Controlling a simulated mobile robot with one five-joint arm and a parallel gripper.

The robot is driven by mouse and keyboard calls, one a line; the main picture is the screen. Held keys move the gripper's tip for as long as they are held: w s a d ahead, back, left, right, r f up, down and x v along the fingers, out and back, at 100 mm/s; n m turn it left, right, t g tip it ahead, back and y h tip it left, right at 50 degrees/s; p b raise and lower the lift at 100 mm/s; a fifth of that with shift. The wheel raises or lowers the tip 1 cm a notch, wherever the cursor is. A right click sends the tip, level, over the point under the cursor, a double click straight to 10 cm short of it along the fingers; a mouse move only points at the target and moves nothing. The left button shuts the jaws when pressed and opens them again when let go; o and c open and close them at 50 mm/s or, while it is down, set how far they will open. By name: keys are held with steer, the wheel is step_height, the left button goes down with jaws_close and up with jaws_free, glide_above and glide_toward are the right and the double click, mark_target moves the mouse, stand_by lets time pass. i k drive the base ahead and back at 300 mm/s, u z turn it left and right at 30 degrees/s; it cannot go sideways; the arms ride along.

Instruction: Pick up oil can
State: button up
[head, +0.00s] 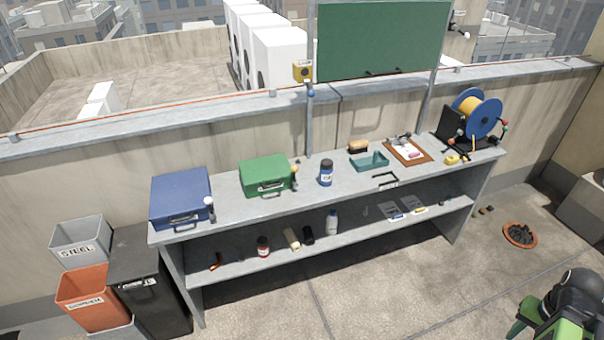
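No thing in view is plainly marked as an oil can. A blue can with a dark cap and a white label (326,174) stands upright on the bench top, right of the green case. A grey-white bottle with a dark cap (332,222) stands upright on the lower shelf, and a small dark red jar with a white label (262,246) stands further left there. I cannot tell which of these, if any, is the oil can.
The grey bench (240,209) bears a blue case (180,195), a green case (266,175), a teal tray (369,162), a clipboard (408,151) and a cable reel (478,115). Bins (84,298) stand left. A brown dish (520,235) lies right.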

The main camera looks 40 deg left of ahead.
mark_target(326, 170)
steer(key=u, duration=1.5)
steer(key=k, duration=0.8)
steer(key=u, duration=0.1)
steer(key=i, duration=2)
